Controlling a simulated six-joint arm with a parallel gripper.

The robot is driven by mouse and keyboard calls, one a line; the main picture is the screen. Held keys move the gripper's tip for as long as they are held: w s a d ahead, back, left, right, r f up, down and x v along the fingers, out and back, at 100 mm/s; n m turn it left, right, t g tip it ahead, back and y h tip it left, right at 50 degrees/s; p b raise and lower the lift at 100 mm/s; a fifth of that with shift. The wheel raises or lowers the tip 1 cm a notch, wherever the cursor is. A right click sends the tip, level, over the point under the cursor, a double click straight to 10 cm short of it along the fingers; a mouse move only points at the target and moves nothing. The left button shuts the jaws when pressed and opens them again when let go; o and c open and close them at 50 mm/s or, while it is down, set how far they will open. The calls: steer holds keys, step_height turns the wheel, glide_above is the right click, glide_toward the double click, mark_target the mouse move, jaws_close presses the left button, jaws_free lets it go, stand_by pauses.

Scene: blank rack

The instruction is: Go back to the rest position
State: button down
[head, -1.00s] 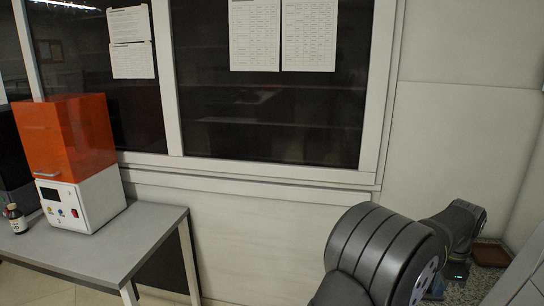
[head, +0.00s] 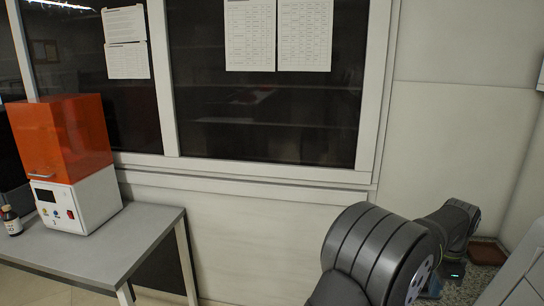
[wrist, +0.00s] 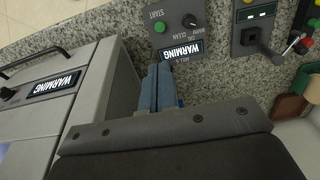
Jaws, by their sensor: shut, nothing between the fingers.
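My gripper (wrist: 159,70) shows in the wrist view, its two blue fingers side by side with no gap between them, shut and empty. The fingers point up in the picture, just below a dark control panel (wrist: 182,26) with a green START button and a display reading WARMING. I cannot tell how far above the speckled counter (wrist: 100,25) they are.
A grey machine (wrist: 115,75) with a WARMING display stands left of the fingers. A second panel (wrist: 248,35) with levers is at upper right.

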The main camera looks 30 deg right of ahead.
steer(key=shift+m, duration=0.4)
steer(key=shift+w+d+f, duration=0.2)
steer(key=shift+d+f, duration=0.1)
steer(key=shift+f, duration=0.3)
steer(key=shift+w+d+f, duration=0.25)
steer(key=shift+f, duration=0.3)
steer(key=shift+w+d+f, duration=0.2)
steer(key=shift+d+f, duration=0.1)
steer(key=shift+f, duration=0.3)
steer(key=w+a+r+n+h, duration=0.1)
steer(key=w+a+r+n, duration=0.25)
steer(key=w+a, duration=0.35)
steer(key=w+a+r+n, duration=0.2)
steer(key=w+a+r, duration=0.25)
steer(key=a, duration=0.45)
steer(key=w+a+r+n+h, duration=0.1)
steer(key=w+a+r+n, duration=0.2)
steer(key=w+a+r, duration=0.3)
steer(key=s+a+f+n+t, duration=0.1)
steer(key=a+n+t, duration=0.45)
steer(key=a, duration=1.95)
steer(key=s+a+f+n, duration=0.7)
steer(key=a+f+n, duration=0.1)
steer(key=a, duration=0.5)
steer(key=shift+s+f+n+g, duration=0.2)
steer(key=shift+f+n+g, duration=0.15)
steer(key=shift+n, duration=0.15)
